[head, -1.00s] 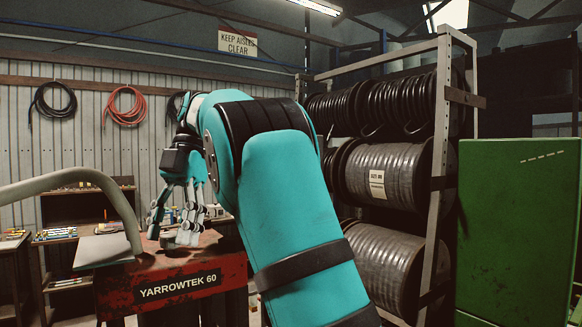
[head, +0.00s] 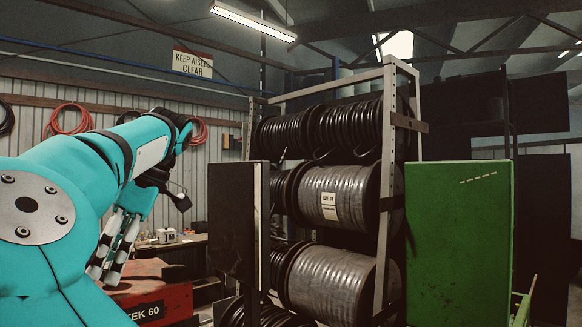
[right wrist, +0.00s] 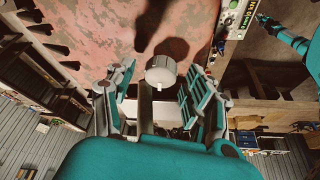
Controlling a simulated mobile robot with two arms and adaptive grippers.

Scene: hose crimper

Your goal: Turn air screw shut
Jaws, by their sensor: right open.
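A pale round knob (right wrist: 161,72), which looks like the air screw, stands on the worn red machine top in the right wrist view. My right gripper (right wrist: 162,70) is open, with one finger on each side of the knob and gaps between. I cannot tell how deep the fingers reach around it.
A panel with a green light (right wrist: 232,18) lies beside the machine top. In the head view a dark upright panel (head: 236,225), a rack of hose reels (head: 335,195) and a green cabinet (head: 458,240) stand to the right. A bench (head: 185,242) is behind.

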